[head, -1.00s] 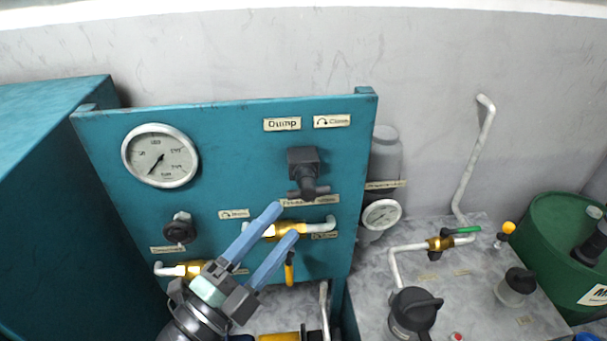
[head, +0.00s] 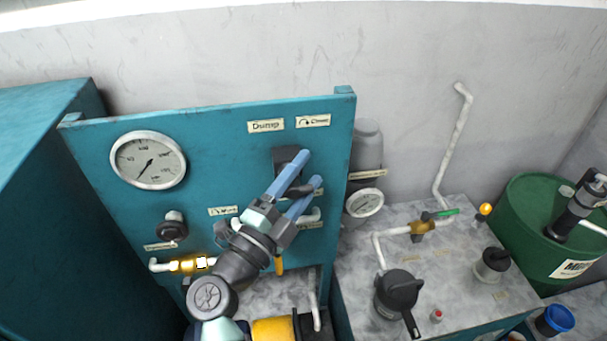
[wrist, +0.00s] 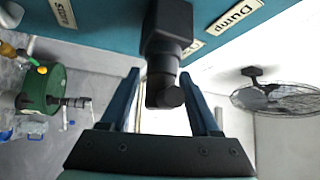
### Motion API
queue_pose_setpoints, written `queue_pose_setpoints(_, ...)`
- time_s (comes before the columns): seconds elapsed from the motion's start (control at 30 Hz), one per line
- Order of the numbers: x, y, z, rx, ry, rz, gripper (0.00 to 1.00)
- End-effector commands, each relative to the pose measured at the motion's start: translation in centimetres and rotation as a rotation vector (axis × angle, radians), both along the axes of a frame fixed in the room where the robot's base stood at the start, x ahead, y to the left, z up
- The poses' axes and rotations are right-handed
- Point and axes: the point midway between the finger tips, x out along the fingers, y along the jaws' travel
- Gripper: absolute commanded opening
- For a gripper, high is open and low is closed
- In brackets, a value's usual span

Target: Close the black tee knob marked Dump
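The black tee knob is on the teal panel (head: 225,150), below the Dump label (head: 266,126) and a Close label (head: 313,120) with a curved arrow. In the head view my gripper (head: 309,168) covers most of it; only part of its dark base (head: 284,155) shows. In the wrist view the knob (wrist: 165,45) comes down from the panel, with its rounded end (wrist: 165,93) between the two blue fingers of my gripper (wrist: 166,90). The fingers are apart, with gaps on both sides of the knob.
A round gauge (head: 148,160), a smaller black knob (head: 173,226) and a brass valve (head: 188,265) are on the panel.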

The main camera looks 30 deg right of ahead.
Motion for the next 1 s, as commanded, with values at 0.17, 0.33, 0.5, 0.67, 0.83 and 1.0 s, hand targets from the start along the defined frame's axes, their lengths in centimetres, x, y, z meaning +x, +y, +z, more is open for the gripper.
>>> queue_pose_setpoints(0.17, -0.01, 0.03, 0.0, 0.0, 0.0, 0.0, 0.3)
queue_pose_setpoints(0.33, -0.02, 0.03, -0.01, 0.0, 0.0, 0.0, 0.0)
queue_pose_setpoints(0.5, -0.02, 0.04, 0.01, 0.001, 0.0, 0.0, 0.0)
queue_pose_setpoints(0.67, 0.02, 0.03, 0.27, 0.039, -0.01, 0.001, 0.0)
queue_pose_setpoints(0.83, 0.01, 0.0, -0.08, 0.091, -0.025, 0.0, 0.0)
queue_pose_setpoints(1.0, 0.01, 0.0, -0.21, 0.092, -0.026, 0.0, 0.0)
